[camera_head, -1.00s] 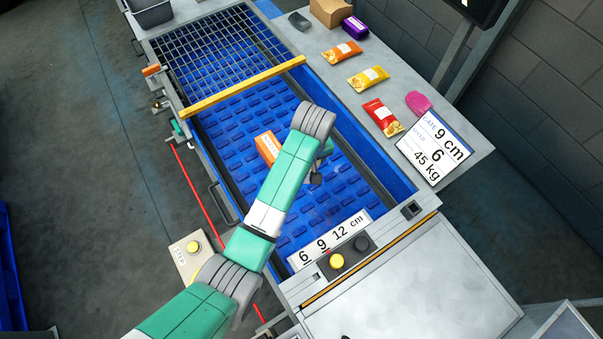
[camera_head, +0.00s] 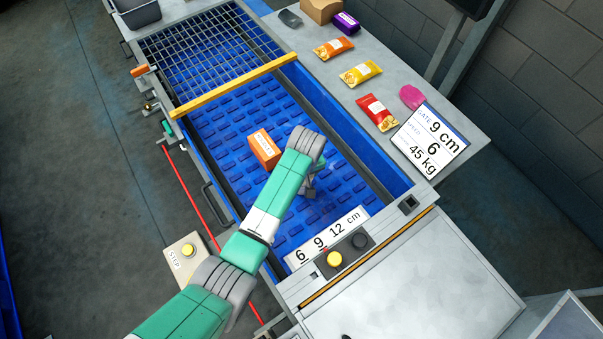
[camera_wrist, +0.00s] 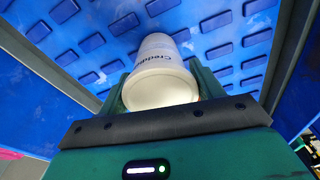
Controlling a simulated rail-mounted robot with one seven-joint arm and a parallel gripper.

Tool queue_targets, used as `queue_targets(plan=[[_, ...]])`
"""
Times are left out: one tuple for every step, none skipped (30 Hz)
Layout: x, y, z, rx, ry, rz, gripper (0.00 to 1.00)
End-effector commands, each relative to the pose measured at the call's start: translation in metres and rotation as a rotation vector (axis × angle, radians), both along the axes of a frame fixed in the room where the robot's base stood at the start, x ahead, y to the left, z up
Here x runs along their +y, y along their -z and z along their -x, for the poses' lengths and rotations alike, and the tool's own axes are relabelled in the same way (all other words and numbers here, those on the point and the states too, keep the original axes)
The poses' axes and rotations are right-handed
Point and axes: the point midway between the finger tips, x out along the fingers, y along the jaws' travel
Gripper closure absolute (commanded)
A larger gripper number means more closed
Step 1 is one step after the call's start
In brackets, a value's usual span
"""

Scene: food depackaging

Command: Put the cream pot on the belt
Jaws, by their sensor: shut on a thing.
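The cream pot (camera_wrist: 158,78) is a white tub with dark lettering. In the wrist view it sits between the two fingers of my gripper (camera_wrist: 160,92), which is shut on it. The blue studded belt (camera_head: 222,139) lies beyond the pot in that view; I cannot tell whether the pot touches it. In the head view my gripper (camera_head: 309,190) is over the near half of the belt, and my arm hides the pot there.
An orange box (camera_head: 264,149) stands on the belt left of my wrist. A yellow bar (camera_head: 235,85) crosses the belt before a wire grid (camera_head: 205,50). Several packets, one red (camera_head: 377,112), lie on the right-hand counter (camera_head: 345,98). A 6-9-12 cm strip (camera_head: 327,237) marks the near end.

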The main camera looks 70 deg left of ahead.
Motion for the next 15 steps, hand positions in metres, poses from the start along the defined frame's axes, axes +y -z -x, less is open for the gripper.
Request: queue_targets(plan=[[0.0000, 0.0012, -0.0001, 0.000, 0.000, 0.000, 0.59], [-0.0001, 0.0024, -0.0001, 0.000, 0.000, 0.000, 0.59], [-0.0001, 0.0038, -0.0001, 0.000, 0.000, 0.000, 0.59], [-0.0001, 0.0048, -0.0001, 0.000, 0.000, 0.000, 0.59], [-0.0001, 0.0043, 0.0000, 0.000, 0.000, 0.000, 0.30], [0.0000, 0.0039, 0.0001, 0.000, 0.000, 0.000, 0.22], [0.0000, 0.0038, 0.0001, 0.000, 0.000, 0.000, 0.16], [0.0000, 0.0038, 0.0001, 0.000, 0.000, 0.000, 0.12], [0.0000, 0.0038, 0.0001, 0.000, 0.000, 0.000, 0.12], [0.0000, 0.0038, 0.0001, 0.000, 0.000, 0.000, 0.12], [0.0000, 0.0038, 0.0001, 0.000, 0.000, 0.000, 0.12], [-0.0001, 0.0037, 0.0001, 0.000, 0.000, 0.000, 0.12], [-0.0001, 0.0037, 0.0001, 0.000, 0.000, 0.000, 0.12], [-0.0001, 0.0037, 0.0001, 0.000, 0.000, 0.000, 0.12], [0.0000, 0.0033, 0.0001, 0.000, 0.000, 0.000, 0.12]])
